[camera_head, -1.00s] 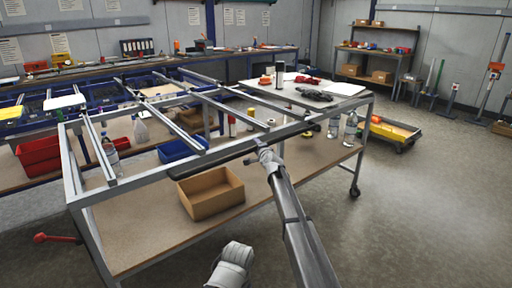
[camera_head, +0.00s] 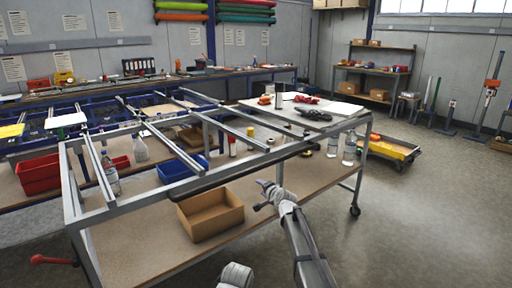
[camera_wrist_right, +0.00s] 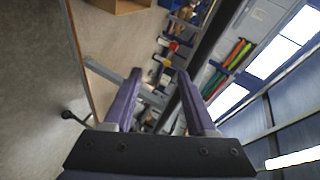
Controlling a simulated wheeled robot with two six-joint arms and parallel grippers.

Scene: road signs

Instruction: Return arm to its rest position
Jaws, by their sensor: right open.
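My right gripper (camera_head: 262,195) shows in the head view in front of the cart, its fingers spread apart with nothing between them. Its arm reaches up from the bottom right. In the right wrist view the two purple-grey fingers (camera_wrist_right: 158,78) are also apart and empty. The gripper appears in front of the cart's front rail and beside the cardboard box; the exact gap is hard to tell.
The metal cart (camera_head: 140,262) has open rails on top and a brown lower shelf. A low trolley (camera_head: 392,150) stands behind right. The floor (camera_head: 440,225) on the right is clear.

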